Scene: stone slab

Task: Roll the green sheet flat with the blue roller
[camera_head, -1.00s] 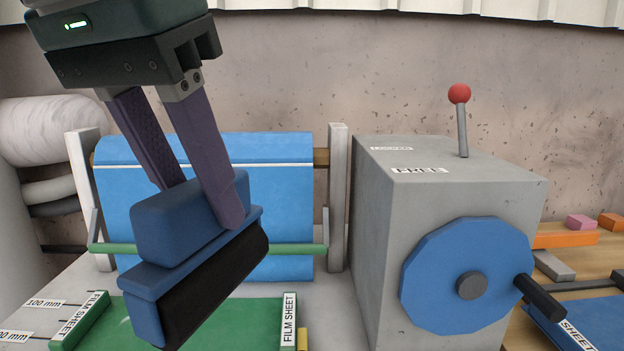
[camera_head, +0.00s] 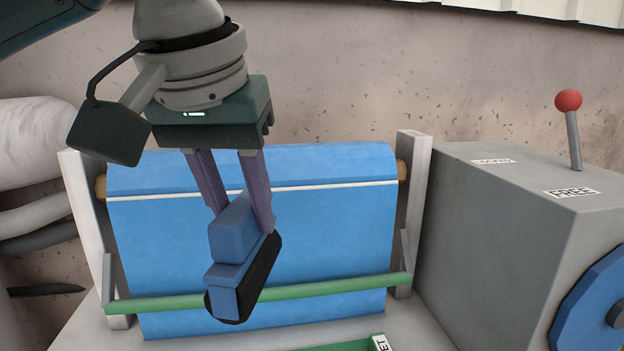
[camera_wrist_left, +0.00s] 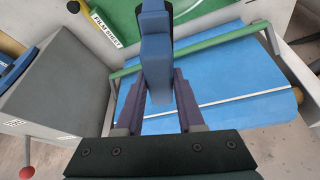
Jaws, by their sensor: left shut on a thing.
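My left gripper (camera_head: 232,205) is shut on the handle of the blue roller (camera_head: 236,250), which has a dark roller face along its lower right side. The roller is held tilted in the air, in front of the blue film roll and the green bar in the head view. It also shows between the fingers in the left wrist view (camera_wrist_left: 156,60). The green sheet (camera_head: 345,346) shows only as a small piece at the bottom edge of the head view, with part of its label. More of the sheet shows at the top of the left wrist view (camera_wrist_left: 125,12). My right gripper is not in view.
The blue film roll (camera_head: 330,230) hangs between two pale posts, with a green bar (camera_head: 340,287) across its front. A grey box (camera_head: 500,230) with a red-knobbed lever (camera_head: 569,101) and a blue wheel (camera_head: 597,305) stands at the right. Pale rolls (camera_head: 35,140) lie at the left.

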